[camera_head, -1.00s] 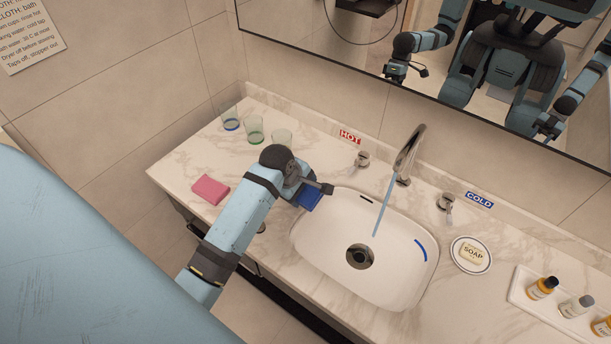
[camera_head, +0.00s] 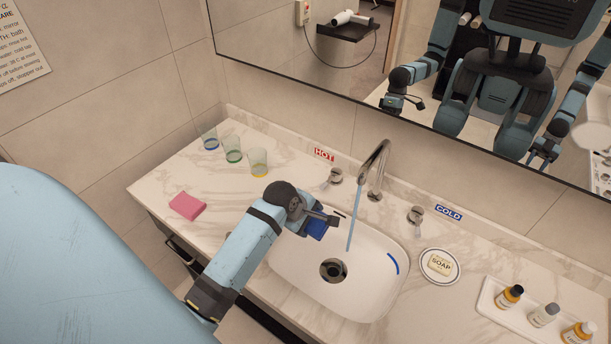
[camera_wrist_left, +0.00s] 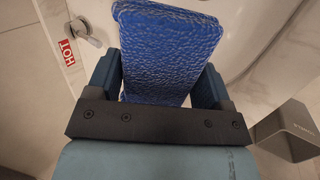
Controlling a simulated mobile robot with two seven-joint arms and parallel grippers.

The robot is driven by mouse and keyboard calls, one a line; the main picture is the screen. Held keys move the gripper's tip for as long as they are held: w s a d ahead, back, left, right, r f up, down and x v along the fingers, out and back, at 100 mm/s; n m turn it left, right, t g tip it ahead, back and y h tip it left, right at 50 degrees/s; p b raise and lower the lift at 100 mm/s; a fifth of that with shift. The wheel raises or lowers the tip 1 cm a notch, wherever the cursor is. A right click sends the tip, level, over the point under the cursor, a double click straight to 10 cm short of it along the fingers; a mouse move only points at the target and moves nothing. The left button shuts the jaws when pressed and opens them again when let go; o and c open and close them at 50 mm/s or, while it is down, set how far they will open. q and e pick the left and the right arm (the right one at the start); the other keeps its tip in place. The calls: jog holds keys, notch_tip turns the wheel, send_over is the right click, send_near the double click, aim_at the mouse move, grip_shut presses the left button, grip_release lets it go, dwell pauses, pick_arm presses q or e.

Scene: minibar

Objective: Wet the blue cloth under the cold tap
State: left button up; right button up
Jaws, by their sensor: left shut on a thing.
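My left gripper (camera_head: 322,220) is shut on the blue cloth (camera_head: 316,230) and holds it over the left part of the basin (camera_head: 290,262). In the left wrist view the cloth (camera_wrist_left: 168,48) stands out between the two fingers with a rough, textured face. Water (camera_head: 354,222) runs from the spout (camera_head: 376,165) into the basin. The cloth is left of this stream and looks apart from it. The cold tap (camera_head: 415,215) is right of the spout, beside the blue COLD label (camera_head: 448,212). My right gripper shows only, if at all, as a small mirror reflection.
The hot tap (camera_head: 335,176) is left of the spout, by the red HOT label (camera_head: 324,154). Several glasses stand at the back left. A pink cloth (camera_head: 187,205) lies on the left counter. A soap dish (camera_head: 440,266) and a bottle tray (camera_head: 492,306) are on the right.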

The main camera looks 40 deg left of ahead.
pick_arm(q)
jog(key=w+d+f, duration=0.1)
jog(key=w, duration=0.5)
jog(key=w+d+f, duration=0.1)
jog(key=w, duration=0.5)
jog(key=shift+w+d+f, duration=0.25)
jog(key=shift+d, duration=0.05)
dwell(0.5)
jog(key=s+a, duration=0.1)
jog(key=s, duration=0.7)
jog(key=shift+a, duration=0.3)
jog(key=shift+w, duration=0.1)
dwell(1.1)
jog(key=shift+s+a+r, duration=0.25)
jog(key=shift+s+r, duration=0.8)
jog(key=shift+s, duration=0.2)
jog(key=shift+s+a+r, duration=0.2)
jog(key=shift+s+r, duration=0.8)
jog(key=shift+s, duration=0.25)
